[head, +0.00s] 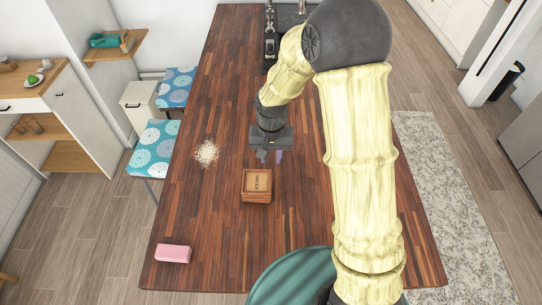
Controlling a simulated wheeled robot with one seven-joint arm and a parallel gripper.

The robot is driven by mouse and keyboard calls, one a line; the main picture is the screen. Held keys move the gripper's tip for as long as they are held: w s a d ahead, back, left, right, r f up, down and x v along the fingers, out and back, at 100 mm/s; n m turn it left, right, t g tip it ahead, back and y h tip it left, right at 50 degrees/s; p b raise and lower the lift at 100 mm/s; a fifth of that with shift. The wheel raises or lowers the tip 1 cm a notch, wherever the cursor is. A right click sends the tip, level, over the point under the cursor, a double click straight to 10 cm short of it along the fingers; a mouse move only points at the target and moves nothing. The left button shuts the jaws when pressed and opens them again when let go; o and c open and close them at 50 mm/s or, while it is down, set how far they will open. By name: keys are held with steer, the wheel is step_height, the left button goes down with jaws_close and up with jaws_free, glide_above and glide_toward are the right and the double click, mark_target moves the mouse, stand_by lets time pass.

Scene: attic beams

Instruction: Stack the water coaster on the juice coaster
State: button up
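No separate second coaster shows. My gripper (270,156) is just behind the coaster, pointing down, with its fingers apart and nothing visible between them. It appears clear of the coaster.
A pile of pale grains (207,153) lies to the left on the table (215,225). A pink block (173,254) is at the front left. A green round chair (295,280) stands at the front edge. A sink tap (270,35) is at the far end.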

steer(key=shift+r, duration=0.35)
stand_by(0.5)
steer(key=s+d+r+t, duration=0.2)
steer(key=s+d+r, duration=0.6)
steer(key=s+d, duration=0.4)
steer(key=shift+s+d+r+n+t, duration=0.2)
steer(key=shift+d+n+t, duration=0.1)
steer(key=shift+d, duration=0.4)
steer(key=b+x, duration=0.3)
steer(key=shift+s+f, duration=0.2)
steer(key=shift+s, duration=0.15)
